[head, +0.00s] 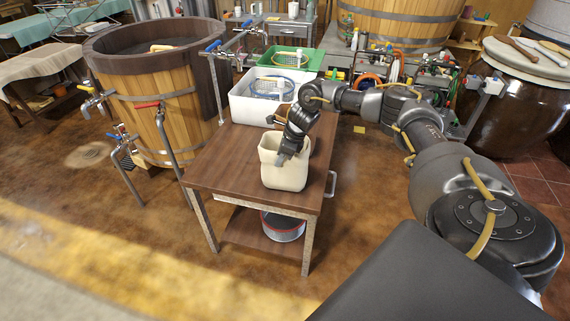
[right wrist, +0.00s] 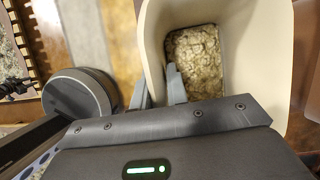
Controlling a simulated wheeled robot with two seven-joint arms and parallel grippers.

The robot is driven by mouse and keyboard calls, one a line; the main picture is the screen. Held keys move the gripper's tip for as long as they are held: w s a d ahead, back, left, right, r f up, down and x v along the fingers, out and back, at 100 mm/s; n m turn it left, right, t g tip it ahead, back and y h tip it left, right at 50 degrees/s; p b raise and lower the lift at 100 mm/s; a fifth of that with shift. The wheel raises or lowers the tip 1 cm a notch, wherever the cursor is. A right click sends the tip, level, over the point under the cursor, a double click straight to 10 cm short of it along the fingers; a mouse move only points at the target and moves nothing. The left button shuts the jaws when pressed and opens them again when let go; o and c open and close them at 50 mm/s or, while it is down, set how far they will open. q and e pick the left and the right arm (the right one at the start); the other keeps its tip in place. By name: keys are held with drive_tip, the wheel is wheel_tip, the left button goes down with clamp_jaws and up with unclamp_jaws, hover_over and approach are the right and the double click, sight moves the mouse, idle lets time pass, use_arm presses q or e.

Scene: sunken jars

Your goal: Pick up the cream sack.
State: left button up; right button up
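The cream sack (head: 284,172) looks like a stiff, open-topped, square tub and is upright at the front of the brown wooden table (head: 222,170). In the right wrist view the sack (right wrist: 235,45) is open towards me, with pale, lumpy stuff at its bottom. Whether the sack's base touches the table is unclear. My left gripper is not in view.
Behind the sack are a white bin (head: 242,108) and a green crate (head: 311,60). A grey tub with a red rim (head: 284,232) stands on the lower shelf. A large wooden vat (head: 165,105) with taps is close at left. Floor in front is clear.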

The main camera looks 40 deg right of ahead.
clamp_jaws()
drive_tip(key=shift+s+a, duration=0.1)
idle(0.6)
drive_tip(key=shift+f, duration=0.1)
